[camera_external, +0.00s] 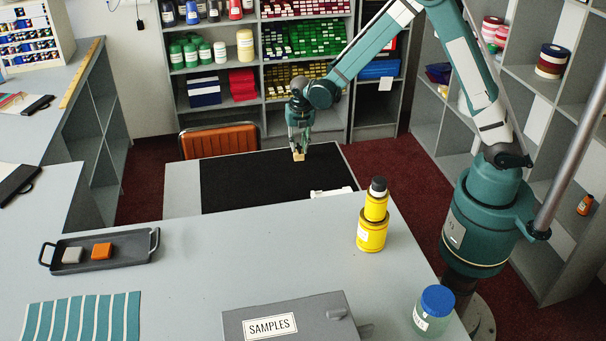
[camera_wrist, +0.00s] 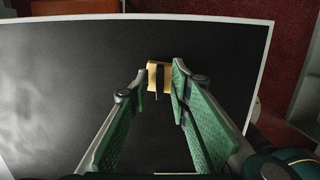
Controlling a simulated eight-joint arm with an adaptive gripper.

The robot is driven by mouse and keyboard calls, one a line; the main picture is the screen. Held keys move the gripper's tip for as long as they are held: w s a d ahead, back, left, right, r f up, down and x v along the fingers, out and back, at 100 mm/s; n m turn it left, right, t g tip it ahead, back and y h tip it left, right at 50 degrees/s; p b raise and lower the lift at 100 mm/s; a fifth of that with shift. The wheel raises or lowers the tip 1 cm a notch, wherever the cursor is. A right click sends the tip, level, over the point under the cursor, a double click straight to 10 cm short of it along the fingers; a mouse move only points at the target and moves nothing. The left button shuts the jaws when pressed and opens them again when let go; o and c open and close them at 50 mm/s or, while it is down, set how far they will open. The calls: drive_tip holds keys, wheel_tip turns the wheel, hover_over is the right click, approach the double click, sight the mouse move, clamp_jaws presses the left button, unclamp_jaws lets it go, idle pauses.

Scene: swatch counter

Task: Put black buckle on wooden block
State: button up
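The wooden block (camera_external: 298,156) is a small tan piece on the black mat, right below my gripper (camera_external: 299,148). In the wrist view the block (camera_wrist: 152,76) shows between and just beyond the fingertips of my gripper (camera_wrist: 159,72). A narrow dark piece (camera_wrist: 160,80), which looks like the black buckle, shows against the middle of the block and reaches past its near edge. The green fingers stand apart, with small gaps to the dark piece on both sides. In the external view the dark piece cannot be made out.
The black mat (camera_external: 235,180) lies on a grey table with much free room. A white item (camera_external: 331,192) is partly hidden behind the near counter. That counter holds a dark tray (camera_external: 125,258), yellow containers (camera_external: 372,232), a samples box (camera_external: 330,310) and a blue-lidded jar (camera_external: 433,312).

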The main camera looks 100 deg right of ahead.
sight(300, 148)
wheel_tip(300, 148, up, 12)
drive_tip(key=a+p, duration=0.1)
drive_tip(key=shift+a, duration=0.4)
idle(0.8)
drive_tip(key=s+a+r+m+t, duration=0.1)
drive_tip(key=a+r+m, duration=0.2)
drive_tip(key=a+r, duration=0.45)
drive_tip(key=s+a+r+m+t, duration=0.15)
drive_tip(key=a+r, duration=0.25)
drive_tip(key=a, duration=0.7)
drive_tip(key=a+r+m+t, duration=0.1)
drive_tip(key=a+r+m, duration=0.35)
drive_tip(key=a, duration=0.45)
drive_tip(key=s+a+r+m+t+y, duration=0.1)
drive_tip(key=s+a+m, duration=0.3)
drive_tip(key=s+a, duration=0.4)
drive_tip(key=s+a+r+m+t, duration=0.2)
drive_tip(key=s+a+m, duration=0.3)
drive_tip(key=a, duration=0.9)
drive_tip(key=shift+s+a+t+y, duration=0.35)
drive_tip(key=shift+s+y, duration=0.05)
drive_tip(key=shift+s, duration=0.95)
